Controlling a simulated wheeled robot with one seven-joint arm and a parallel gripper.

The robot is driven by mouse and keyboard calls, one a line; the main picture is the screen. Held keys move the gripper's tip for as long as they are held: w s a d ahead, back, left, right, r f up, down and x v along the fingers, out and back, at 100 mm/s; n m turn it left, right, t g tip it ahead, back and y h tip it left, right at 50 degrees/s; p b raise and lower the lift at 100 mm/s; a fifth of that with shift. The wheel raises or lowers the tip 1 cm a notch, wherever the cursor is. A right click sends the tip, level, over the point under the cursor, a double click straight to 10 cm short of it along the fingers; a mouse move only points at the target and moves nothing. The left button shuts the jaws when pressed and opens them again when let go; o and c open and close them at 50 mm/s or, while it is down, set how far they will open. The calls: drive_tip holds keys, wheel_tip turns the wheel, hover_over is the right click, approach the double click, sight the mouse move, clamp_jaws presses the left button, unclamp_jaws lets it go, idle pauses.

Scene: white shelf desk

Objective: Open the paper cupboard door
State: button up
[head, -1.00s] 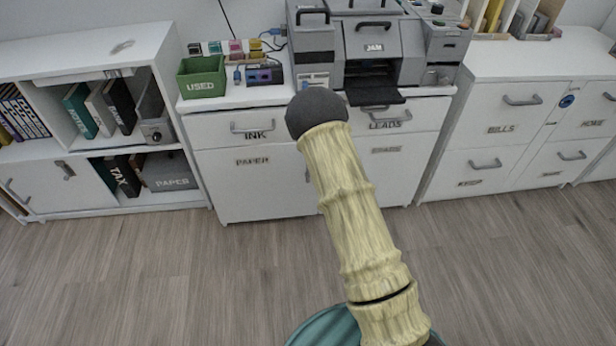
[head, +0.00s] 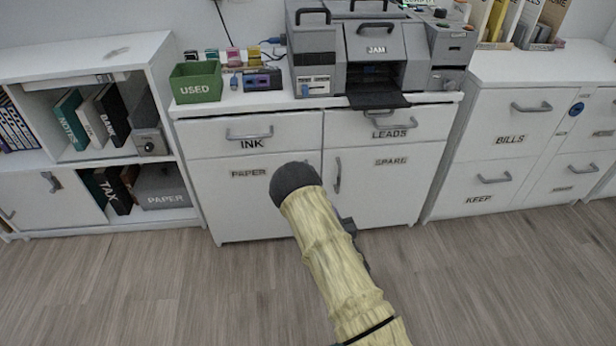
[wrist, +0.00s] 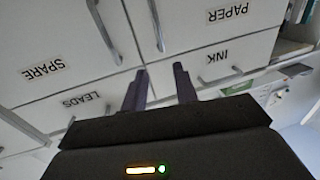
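The white PAPER cupboard door (head: 235,205) is closed below the INK drawer in the head view. In the wrist view the door (wrist: 205,30) appears inverted at the upper right. Its vertical bar handle (wrist: 157,25) shows there at top centre; in the head view my arm hides it. My gripper (wrist: 160,70) has two dark fingers apart with nothing between them. In the wrist view the fingertips lie below the PAPER handle, near the seam between drawers and doors. They appear apart from the handle, and the fingers are hidden in the head view.
The SPARE door (head: 385,190) with its handle (head: 338,175) is right beside the PAPER door. INK (head: 250,133) and LEADS (head: 390,126) drawers are above, closed. A printer (head: 372,55) and green USED box (head: 196,82) stand on top. The wooden floor (head: 130,290) in front is clear.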

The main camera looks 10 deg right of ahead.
drive_tip(key=w+a+b, duration=0.1)
drive_tip(key=w+b, duration=0.1)
drive_tip(key=w, duration=0.3)
drive_tip(key=w+a+b, duration=0.1)
drive_tip(key=w+b, duration=0.1)
drive_tip(key=w, duration=0.4)
drive_tip(key=w+a+b, duration=0.1)
drive_tip(key=w+b, duration=0.1)
drive_tip(key=w, duration=0.3)
drive_tip(key=shift+w+a, duration=0.15)
drive_tip(key=shift+w, duration=0.05)
clamp_jaws()
